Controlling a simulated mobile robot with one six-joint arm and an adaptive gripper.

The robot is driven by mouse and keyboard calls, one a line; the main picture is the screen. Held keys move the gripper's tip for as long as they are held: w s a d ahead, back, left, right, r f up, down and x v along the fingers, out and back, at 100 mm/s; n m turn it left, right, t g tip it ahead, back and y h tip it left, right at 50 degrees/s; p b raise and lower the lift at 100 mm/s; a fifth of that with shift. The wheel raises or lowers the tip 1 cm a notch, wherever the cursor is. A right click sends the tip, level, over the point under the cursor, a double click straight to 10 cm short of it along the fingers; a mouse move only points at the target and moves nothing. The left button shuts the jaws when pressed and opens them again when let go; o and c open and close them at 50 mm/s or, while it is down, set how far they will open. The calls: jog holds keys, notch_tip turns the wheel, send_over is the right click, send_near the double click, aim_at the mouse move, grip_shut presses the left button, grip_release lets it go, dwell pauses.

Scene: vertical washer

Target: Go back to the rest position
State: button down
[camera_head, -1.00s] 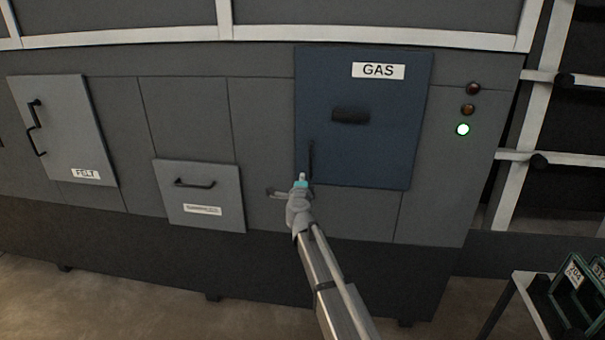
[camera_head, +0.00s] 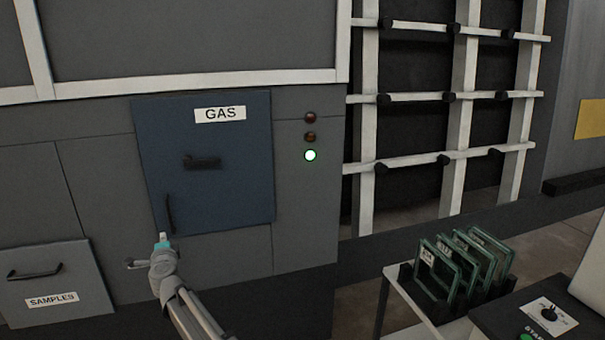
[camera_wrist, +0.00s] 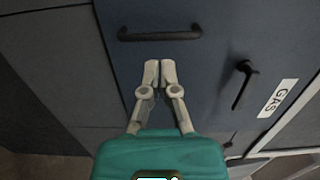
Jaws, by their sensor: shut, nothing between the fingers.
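My gripper (camera_head: 163,238) is near the lower left corner of the blue GAS door (camera_head: 235,190), just below its dark vertical handle (camera_head: 169,214). In the wrist view my gripper (camera_wrist: 160,68) has its two grey fingers together with nothing between them. The handle (camera_wrist: 160,35) lies beyond the fingertips there, apart from them. The GAS door looks closed, with a dark latch (camera_head: 202,162) at its middle. My arm reaches up from the bottom of the head view.
A SAMPLES drawer (camera_head: 52,283) is at lower left. A rack (camera_head: 465,95) stands at the right. A small table (camera_head: 405,290) holds several green-framed panels (camera_head: 436,268), beside a control box (camera_head: 545,315).

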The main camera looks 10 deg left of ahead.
send_near(164, 222)
jog(key=w+r, duration=0.1)
jog(key=w+a+r, duration=0.1)
jog(key=w+r, duration=0.1)
jog(key=shift+a+r, duration=0.25)
jog(key=shift+r, duration=0.05)
jog(key=shift+d, duration=0.15)
dwell(0.4)
